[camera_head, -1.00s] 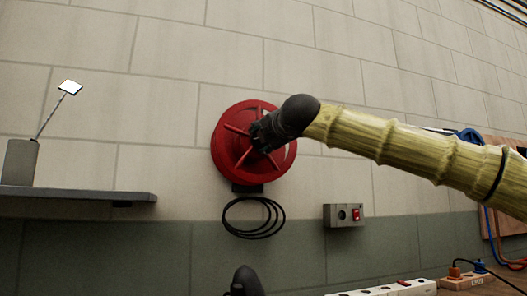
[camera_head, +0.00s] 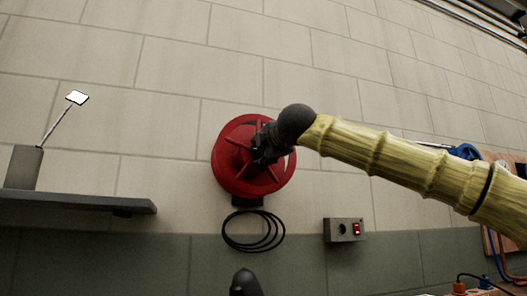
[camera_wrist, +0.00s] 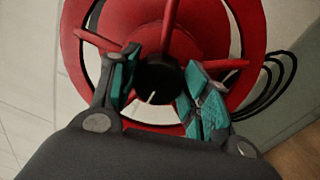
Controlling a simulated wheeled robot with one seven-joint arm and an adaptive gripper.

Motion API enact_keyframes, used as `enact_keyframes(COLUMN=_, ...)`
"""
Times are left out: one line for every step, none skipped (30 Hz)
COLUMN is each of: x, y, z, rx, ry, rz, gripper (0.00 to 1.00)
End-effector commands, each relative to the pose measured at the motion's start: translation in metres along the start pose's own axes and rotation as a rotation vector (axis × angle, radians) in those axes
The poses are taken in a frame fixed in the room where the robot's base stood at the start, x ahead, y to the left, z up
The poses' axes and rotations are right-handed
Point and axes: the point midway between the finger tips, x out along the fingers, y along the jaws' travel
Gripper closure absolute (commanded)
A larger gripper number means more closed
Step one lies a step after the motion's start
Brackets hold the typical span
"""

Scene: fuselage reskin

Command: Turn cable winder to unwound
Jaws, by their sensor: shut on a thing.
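The cable winder (camera_head: 228,172) is a red, spoked reel on the tiled wall, left of the middle in the head view. In the wrist view the red reel (camera_wrist: 195,45) fills the upper middle. At its centre is a black round knob (camera_wrist: 153,88) with a white line pointing down and slightly left. My gripper (camera_head: 264,143) is at the reel's centre and hides part of the hub. In the wrist view my gripper (camera_wrist: 160,82) has its teal-padded fingers on either side of the knob, shut on it. Black cable (camera_head: 253,247) hangs in loops below the reel.
A grey box with a red switch (camera_head: 345,230) is on the wall at lower right. A grey shelf (camera_head: 75,202) at left bears a holder (camera_head: 22,167) with a white-tipped stick.

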Motion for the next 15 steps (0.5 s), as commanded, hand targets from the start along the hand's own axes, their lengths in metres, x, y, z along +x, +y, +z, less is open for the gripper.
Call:
enact_keyframes(x=0.0004, y=-0.0007, z=0.0006, rx=0.001, ry=0.0, rz=-0.001, gripper=0.77)
enact_keyframes(x=0.0004, y=-0.0007, z=0.0006, rx=0.001, ry=0.0, rz=-0.001, gripper=0.77)
enact_keyframes(x=0.0004, y=-0.0007, z=0.0006, rx=0.001, ry=0.0, rz=-0.001, gripper=0.52)
enact_keyframes(x=0.0004, y=-0.0007, z=0.0006, rx=0.001, ry=0.0, rz=-0.001, gripper=0.46)
enact_keyframes(x=0.0004, y=-0.0007, z=0.0006, rx=0.001, ry=0.0, rz=-0.001, gripper=0.41)
enact_keyframes(x=0.0004, y=-0.0007, z=0.0006, rx=0.001, ry=0.0, rz=-0.001, gripper=0.33)
enact_keyframes(x=0.0003, y=-0.0006, z=0.0006, rx=0.001, ry=0.0, rz=-0.001, gripper=0.31)
enact_keyframes(x=0.0003, y=-0.0006, z=0.0005, rx=0.001, ry=0.0, rz=-0.001, gripper=0.31)
enact_keyframes(x=0.0002, y=-0.0005, z=0.0004, rx=0.001, ry=0.0, rz=0.0, gripper=0.31)
enact_keyframes(x=0.0002, y=-0.0004, z=0.0003, rx=0.0, ry=0.0, rz=0.0, gripper=0.31)
enact_keyframes(x=0.0002, y=-0.0003, z=0.0003, rx=0.0, ry=0.0, rz=0.0, gripper=0.31)
enact_keyframes(x=0.0001, y=-0.0003, z=0.0003, rx=0.0, ry=0.0, rz=0.0, gripper=0.31)
enact_keyframes(x=0.0001, y=-0.0003, z=0.0002, rx=0.0, ry=0.0, rz=0.0, gripper=0.31)
enact_keyframes(x=0.0001, y=-0.0002, z=0.0002, rx=0.0, ry=0.0, rz=0.0, gripper=0.31)
enact_keyframes(x=0.0, y=-0.0002, z=0.0002, rx=0.0, ry=0.0, rz=0.0, gripper=0.31)
